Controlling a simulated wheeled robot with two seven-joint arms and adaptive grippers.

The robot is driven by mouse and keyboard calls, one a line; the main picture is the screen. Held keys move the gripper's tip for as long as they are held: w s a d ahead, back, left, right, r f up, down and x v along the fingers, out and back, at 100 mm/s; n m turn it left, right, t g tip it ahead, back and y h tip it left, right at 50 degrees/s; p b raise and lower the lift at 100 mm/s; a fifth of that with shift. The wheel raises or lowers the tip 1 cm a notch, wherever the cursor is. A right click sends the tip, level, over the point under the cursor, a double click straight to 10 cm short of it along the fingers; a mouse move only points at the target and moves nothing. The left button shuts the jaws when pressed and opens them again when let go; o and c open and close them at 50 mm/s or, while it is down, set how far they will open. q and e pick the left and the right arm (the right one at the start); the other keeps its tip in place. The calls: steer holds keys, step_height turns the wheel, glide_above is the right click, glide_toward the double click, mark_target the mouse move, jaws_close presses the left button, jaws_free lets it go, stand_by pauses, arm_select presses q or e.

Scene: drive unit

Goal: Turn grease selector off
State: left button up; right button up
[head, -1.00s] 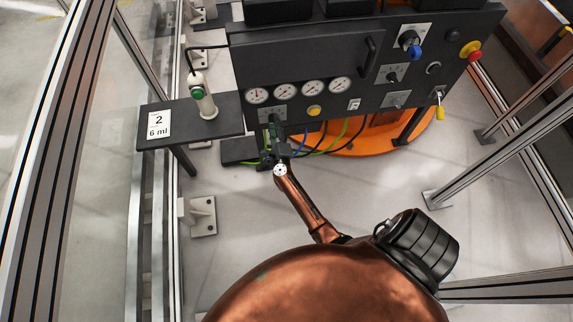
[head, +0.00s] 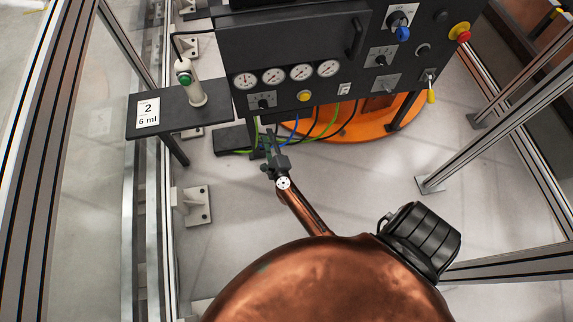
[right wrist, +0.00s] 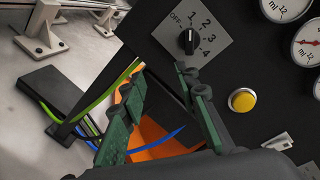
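The grease selector (head: 262,102) is a small black knob on a grey plate, low on the left of the dark panel. In the right wrist view the knob (right wrist: 188,41) shows close, with marks OFF, 1, 2, 3 and 4 around it. Its white mark points roughly up in that picture, near 1; the exact setting is hard to tell. My right gripper (head: 270,138) is below and in front of the selector. In the right wrist view its green fingers (right wrist: 160,88) are apart and empty, clear of the knob. My left gripper is not in view.
Several round gauges (head: 273,76) sit above the selector, with a yellow button (head: 304,96) to its right. A shelf (head: 170,112) with a white, green-buttoned dispenser (head: 192,85) stands at left. Cables (head: 318,138) hang under the panel. Metal posts (head: 495,125) stand at right.

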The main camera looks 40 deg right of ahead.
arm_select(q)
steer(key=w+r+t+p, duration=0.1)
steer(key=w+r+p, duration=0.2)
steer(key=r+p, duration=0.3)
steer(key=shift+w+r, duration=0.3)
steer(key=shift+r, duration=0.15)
arm_select(e)
steer(key=s+a+f+n+g+y, duration=0.1)
steer(key=s+a+f+n+y, duration=0.1)
steer(key=s+f+n, duration=0.4)
steer(key=s+a+f+n+g+y, duration=0.2)
steer(key=s+a+f+n+y, duration=0.1)
steer(key=s+f+n, duration=0.4)
steer(key=shift+s+a+f+y, duration=0.2)
steer(key=shift+s+f+y, duration=0.2)
steer(key=shift+s+f, duration=0.5)
